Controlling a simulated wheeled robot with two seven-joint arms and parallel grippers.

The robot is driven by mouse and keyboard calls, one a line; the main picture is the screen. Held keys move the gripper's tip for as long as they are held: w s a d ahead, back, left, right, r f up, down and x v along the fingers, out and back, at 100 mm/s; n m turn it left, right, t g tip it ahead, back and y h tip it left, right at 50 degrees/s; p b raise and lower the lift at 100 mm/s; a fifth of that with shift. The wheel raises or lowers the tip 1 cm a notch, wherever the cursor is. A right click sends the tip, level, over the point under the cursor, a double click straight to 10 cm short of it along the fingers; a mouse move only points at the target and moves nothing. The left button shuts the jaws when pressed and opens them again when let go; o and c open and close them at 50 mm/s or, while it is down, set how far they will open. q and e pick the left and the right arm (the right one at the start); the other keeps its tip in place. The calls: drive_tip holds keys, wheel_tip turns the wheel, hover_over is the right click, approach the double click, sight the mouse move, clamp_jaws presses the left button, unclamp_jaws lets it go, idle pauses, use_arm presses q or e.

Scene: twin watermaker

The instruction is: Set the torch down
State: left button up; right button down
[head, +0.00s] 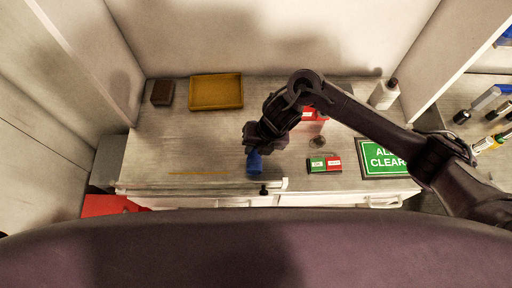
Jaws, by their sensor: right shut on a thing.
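The torch (254,163) appears as a short blue cylinder at the front of the worktop (205,148). My right gripper (255,147) is shut on it from above, with its arm reaching in from the right. The gripper hides the torch's upper part. I cannot tell whether its lower end touches the worktop. My left gripper is not in view.
A yellow tray (216,92) and a brown box (162,92) stand at the back left. A green and red block (324,164), a green "ALL CLEAR" sign (384,157) and a white bottle (384,94) are on the right. The left middle worktop is mostly clear, with a thin yellow stick (198,173).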

drive_tip(key=shift+f, duration=0.55)
drive_tip(key=c, duration=1.6)
unclamp_jaws()
drive_tip(key=shift+f, duration=0.2)
drive_tip(key=o, duration=0.4)
drive_tip(key=shift+o, duration=0.2)
drive_tip(key=shift+r, duration=0.1)
